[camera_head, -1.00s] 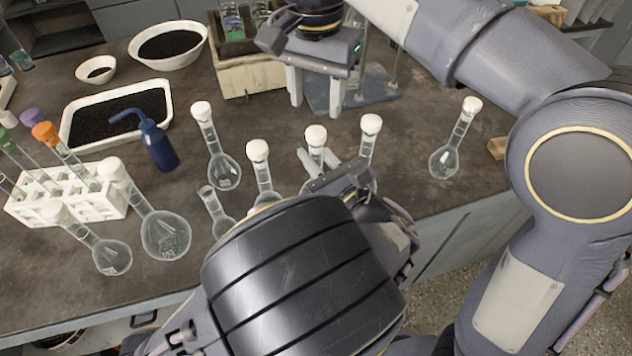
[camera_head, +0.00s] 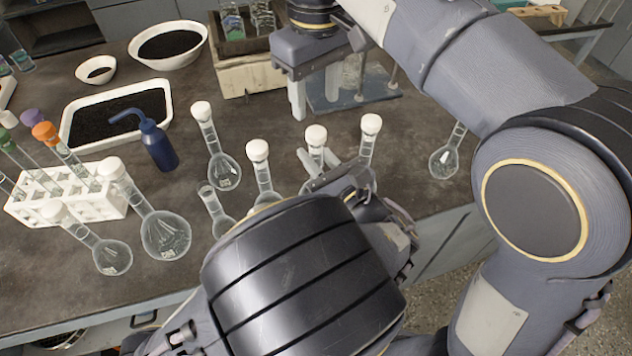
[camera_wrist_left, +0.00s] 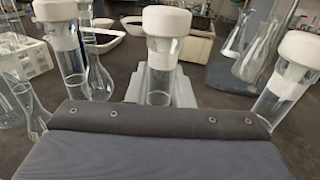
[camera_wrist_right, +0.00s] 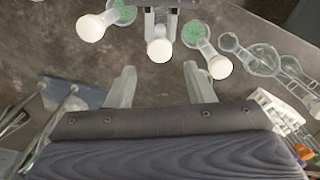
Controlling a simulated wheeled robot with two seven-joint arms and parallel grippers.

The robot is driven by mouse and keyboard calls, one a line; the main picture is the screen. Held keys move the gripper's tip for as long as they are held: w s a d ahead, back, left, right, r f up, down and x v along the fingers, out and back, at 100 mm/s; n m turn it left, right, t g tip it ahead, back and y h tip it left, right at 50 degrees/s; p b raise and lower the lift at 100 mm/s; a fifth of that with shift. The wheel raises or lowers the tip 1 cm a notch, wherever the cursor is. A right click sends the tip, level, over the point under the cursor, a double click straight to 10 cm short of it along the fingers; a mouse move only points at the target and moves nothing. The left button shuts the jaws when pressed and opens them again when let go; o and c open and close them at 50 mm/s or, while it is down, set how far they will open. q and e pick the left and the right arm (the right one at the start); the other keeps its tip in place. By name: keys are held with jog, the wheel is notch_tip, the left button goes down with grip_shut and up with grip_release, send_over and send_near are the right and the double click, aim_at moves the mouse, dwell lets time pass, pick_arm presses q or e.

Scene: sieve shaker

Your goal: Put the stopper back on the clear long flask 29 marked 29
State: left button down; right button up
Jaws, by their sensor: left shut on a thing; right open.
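My left gripper (camera_wrist_left: 160,92) is shut around the neck of a clear flask (camera_wrist_left: 161,82), below its white stopper (camera_wrist_left: 166,22). That stopper sits on the flask's neck and also shows in the head view (camera_head: 316,135). The held flask's body is mostly hidden by my gripper. My right gripper (camera_wrist_right: 159,73) is open and empty, on the far side of the held flask; the stopper lies beyond its fingertips in the right wrist view. A small clear flask (camera_head: 216,212) without a stopper stands left of my left gripper. No flask marking is readable.
Stoppered flasks flank the held one, left (camera_head: 258,152) and right (camera_head: 370,125). More stand farther out (camera_head: 216,165), (camera_head: 166,235). A white test tube rack (camera_head: 95,205), blue wash bottle (camera_head: 158,145) and white tray (camera_head: 75,105) are left. A blue stand base (camera_head: 375,88) is behind.

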aim_at(316, 131)
jog(key=shift+f, duration=4)
jog(key=c, duration=1)
jog(key=shift+m, duration=0.9)
jog(key=o, duration=1.1)
jog(key=shift+r, duration=2.25)
